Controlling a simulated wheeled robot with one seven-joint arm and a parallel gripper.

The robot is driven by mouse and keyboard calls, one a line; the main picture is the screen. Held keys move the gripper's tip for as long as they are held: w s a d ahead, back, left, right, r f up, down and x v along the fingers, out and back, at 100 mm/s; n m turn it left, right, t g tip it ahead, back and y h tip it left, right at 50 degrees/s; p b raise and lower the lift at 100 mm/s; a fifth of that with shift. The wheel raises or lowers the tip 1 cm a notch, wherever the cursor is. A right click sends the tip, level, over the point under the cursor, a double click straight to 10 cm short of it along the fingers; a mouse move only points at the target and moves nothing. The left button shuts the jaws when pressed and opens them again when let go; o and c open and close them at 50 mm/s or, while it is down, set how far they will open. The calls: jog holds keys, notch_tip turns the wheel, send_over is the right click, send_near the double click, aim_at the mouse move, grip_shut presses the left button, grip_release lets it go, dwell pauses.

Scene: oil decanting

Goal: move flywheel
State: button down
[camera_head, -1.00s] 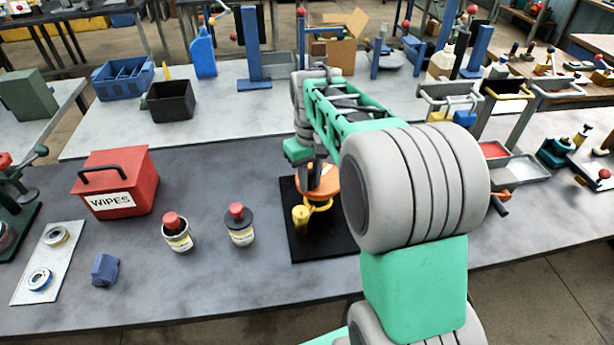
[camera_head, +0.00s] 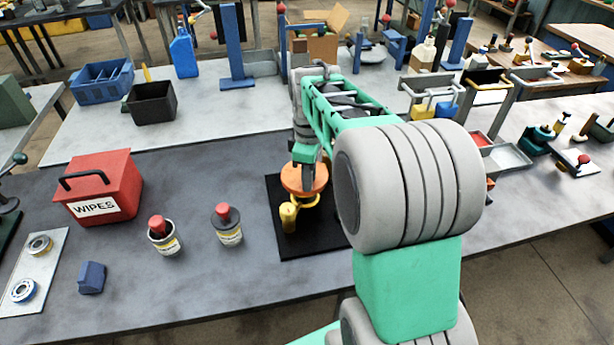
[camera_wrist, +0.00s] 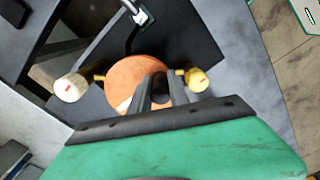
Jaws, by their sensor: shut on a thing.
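The flywheel shows as an orange disc (camera_head: 303,181) over the black mat (camera_head: 270,215), at the centre of the head view. It also shows in the wrist view (camera_wrist: 125,80). My gripper (camera_wrist: 160,85) is shut on it, its fingers over the right part of the disc in the wrist view. In the head view the fingertips are partly hidden by my arm. A yellow bracket with a capped end (camera_head: 288,216) is beside and below the disc. In the wrist view yellow-and-cream knobs (camera_wrist: 70,88) stand on both sides of the disc. I cannot tell whether disc and mat touch.
Two red-capped cans (camera_head: 163,237) (camera_head: 228,226) stand left of the mat. A red wipes box (camera_head: 100,190), a small blue block (camera_head: 92,278) and a plate with rings (camera_head: 50,250) lie further left. A black bin (camera_head: 152,103) stands behind. The dark bench between is clear.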

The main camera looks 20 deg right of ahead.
dwell(0.3)
jog(key=c, duration=1.2)
grip_release()
jog(key=shift+c, duration=0.2)
notch_tip(320, 180, up, 8)
jog(key=shift+f+b, duration=0.1)
jog(key=shift+b, duration=0.3)
